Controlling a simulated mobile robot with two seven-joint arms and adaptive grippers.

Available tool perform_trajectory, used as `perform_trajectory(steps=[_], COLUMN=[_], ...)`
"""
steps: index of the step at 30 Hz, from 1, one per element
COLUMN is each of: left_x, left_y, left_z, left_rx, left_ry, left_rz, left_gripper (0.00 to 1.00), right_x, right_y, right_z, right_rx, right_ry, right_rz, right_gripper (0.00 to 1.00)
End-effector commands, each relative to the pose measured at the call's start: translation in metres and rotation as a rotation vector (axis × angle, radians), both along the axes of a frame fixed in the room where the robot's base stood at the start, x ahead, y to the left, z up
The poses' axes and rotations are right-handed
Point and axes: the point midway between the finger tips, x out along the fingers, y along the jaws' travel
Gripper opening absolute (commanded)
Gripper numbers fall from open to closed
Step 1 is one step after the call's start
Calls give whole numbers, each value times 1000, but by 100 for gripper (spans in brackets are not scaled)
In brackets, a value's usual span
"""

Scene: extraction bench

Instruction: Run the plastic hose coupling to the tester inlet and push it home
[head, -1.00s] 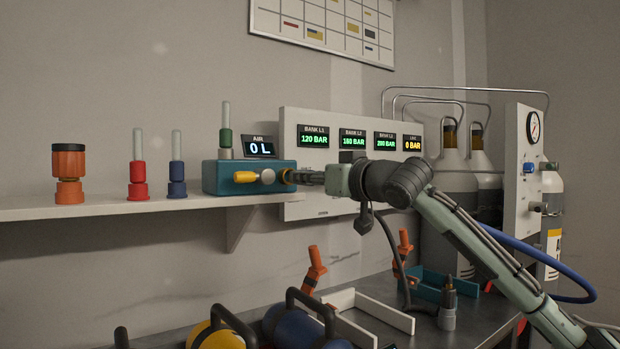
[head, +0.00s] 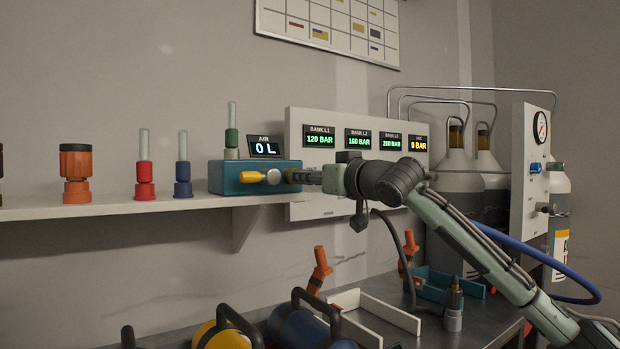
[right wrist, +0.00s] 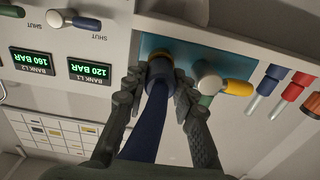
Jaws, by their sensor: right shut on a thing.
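The tester is a teal box (head: 228,178) on the wall shelf, with a yellow-handled valve (head: 252,177) on its front. It also shows in the right wrist view, where an orange-gold ring (right wrist: 157,54) marks the inlet. My right gripper (head: 298,177) is at the inlet at the box's right end. In the right wrist view its fingers (right wrist: 158,88) are shut around the dark blue hose coupling (right wrist: 159,74), which lines up with the ring and meets it. How deep it sits is hidden. My left gripper is out of view.
Orange, red and blue fittings (head: 145,180) stand on the shelf (head: 120,207) left of the tester. The display panel (head: 330,205) is behind my right arm. A blue hose (head: 520,247) hangs at the right. Cylinders and a white tray (head: 385,312) occupy the bench below.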

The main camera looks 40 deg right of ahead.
Motion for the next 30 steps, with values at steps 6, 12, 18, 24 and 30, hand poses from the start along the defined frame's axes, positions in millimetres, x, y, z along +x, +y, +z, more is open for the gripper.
perform_trajectory(steps=[6, 12, 18, 24, 30], left_x=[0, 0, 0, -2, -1], left_y=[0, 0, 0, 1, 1], left_z=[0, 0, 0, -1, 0], left_rx=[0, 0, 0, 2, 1], left_ry=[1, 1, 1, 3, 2], left_rz=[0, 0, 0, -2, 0], left_gripper=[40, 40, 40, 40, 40], right_x=[5, 5, 5, 1, -17], right_y=[-1, 0, 0, 0, 1], right_z=[0, 0, 0, -2, -3], right_rx=[0, 0, 0, -1, -1], right_ry=[-1, 0, 1, 4, 6], right_rz=[0, 0, 0, -1, -2], right_gripper=[28, 51, 51, 51, 51])
